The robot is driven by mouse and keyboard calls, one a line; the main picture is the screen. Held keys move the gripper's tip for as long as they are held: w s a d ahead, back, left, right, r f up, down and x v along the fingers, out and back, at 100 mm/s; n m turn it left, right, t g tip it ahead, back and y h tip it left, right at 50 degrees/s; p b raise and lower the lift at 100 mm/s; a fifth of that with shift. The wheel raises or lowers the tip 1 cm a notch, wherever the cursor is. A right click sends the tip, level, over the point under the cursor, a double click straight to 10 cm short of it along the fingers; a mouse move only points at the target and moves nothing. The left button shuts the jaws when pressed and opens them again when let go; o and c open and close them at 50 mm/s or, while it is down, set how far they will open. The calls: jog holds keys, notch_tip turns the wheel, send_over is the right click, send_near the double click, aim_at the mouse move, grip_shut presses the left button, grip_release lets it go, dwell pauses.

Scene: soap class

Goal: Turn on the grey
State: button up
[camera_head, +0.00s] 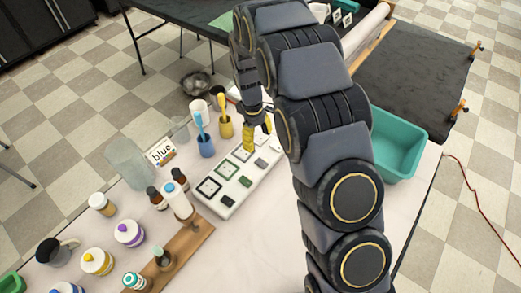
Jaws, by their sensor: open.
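A long white panel (218,208) lies on the white-topped table, left of my arm. It carries a row of dark-outlined squares (209,187) and, beside them, a row of small dark green to grey blocks. The block at the far end (261,163) looks greyest; the nearer ones (245,181) look greener. Their on or off state is too small to tell. My gripper (258,131) is open, with yellow fingertips, above the far end of the panel. My arm hides part of the panel's far right side.
Blue (206,146) and yellow (225,126) cups with brushes stand left of the gripper. A teal bin (399,146) stands right of my arm.

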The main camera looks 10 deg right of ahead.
jog(key=shift+w+a+r, duration=0.1)
jog(key=shift+a+r, duration=0.05)
jog(key=shift+r, duration=1.2)
jog(key=s+d+r+m, duration=0.4)
jog(key=s+r, duration=0.8)
jog(key=s, duration=0.1)
jog(key=s+r+m, duration=0.1)
jog(key=s+m, duration=0.1)
jog(key=s, duration=0.7)
jog(key=s+r+m+y, duration=0.1)
jog(key=s+r+m, duration=0.1)
jog(key=s, duration=0.7)
jog(key=shift+d+m+g, duration=0.3)
jog(key=shift+m+g, duration=0.1)
jog(key=shift+m, duration=0.1)
